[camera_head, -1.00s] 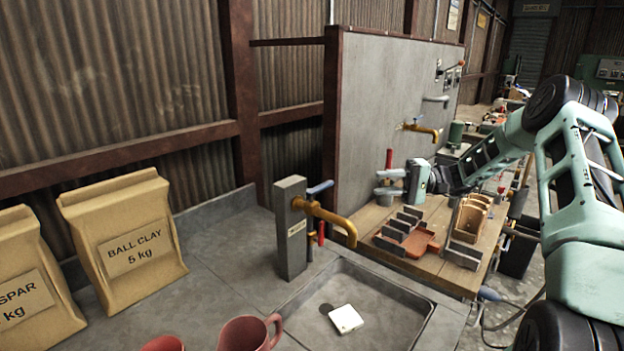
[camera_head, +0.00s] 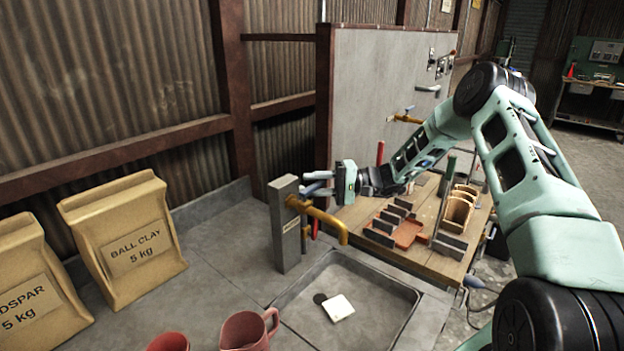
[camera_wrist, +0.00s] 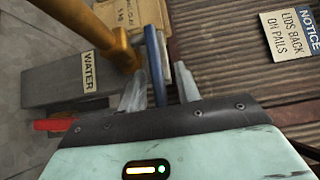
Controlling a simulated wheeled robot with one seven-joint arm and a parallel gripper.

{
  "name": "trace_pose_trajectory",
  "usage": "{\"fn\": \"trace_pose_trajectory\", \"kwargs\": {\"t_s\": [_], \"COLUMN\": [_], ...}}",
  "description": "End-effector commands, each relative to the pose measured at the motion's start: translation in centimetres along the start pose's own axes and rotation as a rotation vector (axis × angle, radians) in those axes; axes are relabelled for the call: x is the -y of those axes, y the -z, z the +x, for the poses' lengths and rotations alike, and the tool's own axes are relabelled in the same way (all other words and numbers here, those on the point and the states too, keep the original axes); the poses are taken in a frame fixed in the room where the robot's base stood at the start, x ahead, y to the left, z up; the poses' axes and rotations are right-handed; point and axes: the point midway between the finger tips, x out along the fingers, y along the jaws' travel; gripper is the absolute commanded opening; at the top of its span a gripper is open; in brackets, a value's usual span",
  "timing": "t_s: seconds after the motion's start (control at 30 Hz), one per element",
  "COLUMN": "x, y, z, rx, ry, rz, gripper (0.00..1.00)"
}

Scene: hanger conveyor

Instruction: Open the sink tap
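The sink tap is a grey post (camera_head: 286,225) with a brass spout (camera_head: 325,220) above the sink (camera_head: 375,295). In the wrist view the post bears a WATER label (camera_wrist: 89,72), and the brass spout (camera_wrist: 117,50) passes close to the fingers. A blue lever (camera_wrist: 153,60) sits at the tap's top. My gripper (camera_head: 318,183) is beside the top of the tap, on its right. In the wrist view my gripper (camera_wrist: 160,85) is open, with the blue lever reaching between its fingers. I cannot tell whether either finger touches it.
A red handle (camera_wrist: 55,125) lies below the tap's top. Two paper bags, one marked BALL CLAY (camera_head: 128,240), stand left on the counter. Red mugs (camera_head: 248,331) stand at the front. A white object (camera_head: 338,307) lies in the sink. A wooden workbench (camera_head: 440,255) is at right.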

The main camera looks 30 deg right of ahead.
Motion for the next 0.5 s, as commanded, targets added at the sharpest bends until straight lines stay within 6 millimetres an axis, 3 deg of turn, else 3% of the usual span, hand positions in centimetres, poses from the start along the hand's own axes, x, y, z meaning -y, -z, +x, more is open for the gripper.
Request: {"fn": "trace_pose_trajectory", "kwargs": {"t_s": [0.4,0.5], "x": [-0.06,-0.05], "y": [0.01,0.01], "z": [0.78,0.78], "rx": [-0.001,-0.001], "ry": [-0.001,-0.001], "rz": [-0.001,-0.001], "gripper": [0.33,0.05]}}
